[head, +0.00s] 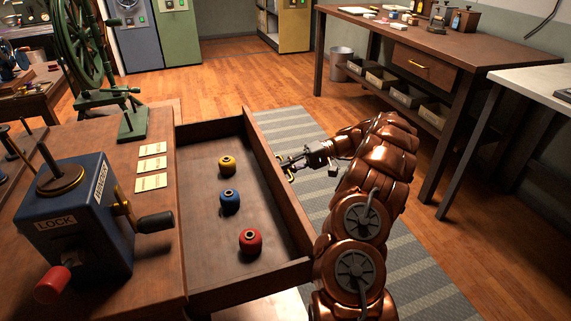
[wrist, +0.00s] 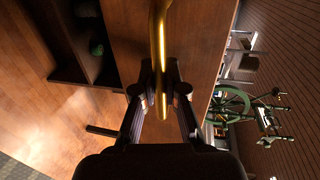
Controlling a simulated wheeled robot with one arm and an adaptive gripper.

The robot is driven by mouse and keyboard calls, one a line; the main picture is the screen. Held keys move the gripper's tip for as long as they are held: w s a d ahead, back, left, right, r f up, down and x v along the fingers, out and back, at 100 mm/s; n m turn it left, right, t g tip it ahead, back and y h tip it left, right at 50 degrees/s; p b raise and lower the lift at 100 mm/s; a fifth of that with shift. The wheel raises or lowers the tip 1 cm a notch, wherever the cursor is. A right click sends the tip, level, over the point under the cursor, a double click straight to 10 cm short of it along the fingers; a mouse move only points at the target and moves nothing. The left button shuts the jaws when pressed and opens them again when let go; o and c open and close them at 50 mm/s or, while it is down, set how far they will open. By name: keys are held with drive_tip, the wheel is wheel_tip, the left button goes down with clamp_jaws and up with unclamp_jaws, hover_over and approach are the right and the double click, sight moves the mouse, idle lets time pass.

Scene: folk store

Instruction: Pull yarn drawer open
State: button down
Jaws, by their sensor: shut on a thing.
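The yarn drawer (head: 285,205) stands pulled out from the wooden bench in the head view, its inside showing. In it, a yellow spool (head: 227,165), a blue spool (head: 230,201) and a red spool (head: 250,241) stand apart in a rough row. My gripper (head: 285,163) is at the outer side of the drawer front. In the wrist view, my gripper (wrist: 163,92) is shut on a brass handle (wrist: 158,45) on the wooden drawer front (wrist: 195,50). In the head view the drawer front hides most of the handle.
A blue device marked LOCK (head: 75,225) and a green wheel stand (head: 133,125) are on the bench top (head: 125,200), beside several paper labels. A striped rug (head: 420,270) lies beneath my arm. A workbench (head: 470,55) stands at the right; wooden floor (head: 240,80) is clear beyond the drawer.

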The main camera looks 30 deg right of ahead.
drive_tip(key=c, duration=1.2)
unclamp_jaws()
